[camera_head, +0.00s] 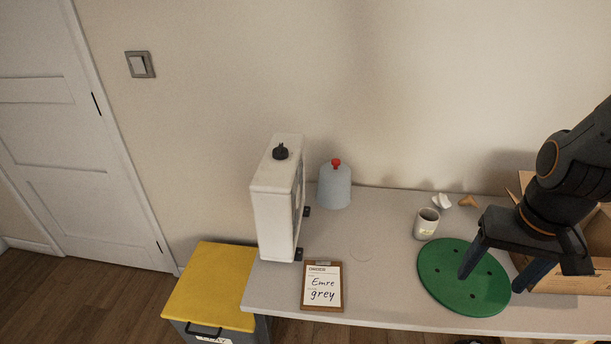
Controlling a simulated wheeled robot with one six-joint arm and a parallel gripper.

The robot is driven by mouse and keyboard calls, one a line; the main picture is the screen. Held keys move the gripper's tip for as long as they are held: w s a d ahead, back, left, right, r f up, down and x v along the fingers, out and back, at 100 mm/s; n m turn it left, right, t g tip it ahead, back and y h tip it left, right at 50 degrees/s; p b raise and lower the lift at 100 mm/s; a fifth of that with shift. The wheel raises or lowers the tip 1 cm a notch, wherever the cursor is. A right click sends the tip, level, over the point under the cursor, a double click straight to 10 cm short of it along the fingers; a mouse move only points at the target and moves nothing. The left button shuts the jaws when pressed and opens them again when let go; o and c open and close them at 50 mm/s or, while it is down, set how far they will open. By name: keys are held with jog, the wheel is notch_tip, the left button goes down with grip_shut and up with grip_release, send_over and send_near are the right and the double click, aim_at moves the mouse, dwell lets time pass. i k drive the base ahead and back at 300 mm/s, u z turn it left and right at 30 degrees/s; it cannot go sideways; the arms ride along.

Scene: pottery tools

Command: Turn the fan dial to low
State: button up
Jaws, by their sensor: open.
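A white upright box-shaped unit (274,212), which looks like the fan, stands at the left end of the table. A small black dial (280,151) sits on its top; its setting is too small to read. My gripper (492,283) is at the right, over a green round disc (447,262) with several dark holes. Its two fingers are spread apart and point down, with nothing between them. The gripper is well to the right of the dial and apart from it.
A cup (426,224), white and tan pieces (442,201), a cardboard box (567,279) and a clipboard (322,287) are on the grey table (385,291). A yellow-lidded bin (212,285) stands left.

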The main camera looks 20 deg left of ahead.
aim_at(280, 151)
jog(key=u, duration=1.9)
jog(key=k, duration=0.6)
jog(key=u, duration=0.6)
jog(key=i, duration=1.1)
jog(key=z, duration=0.95)
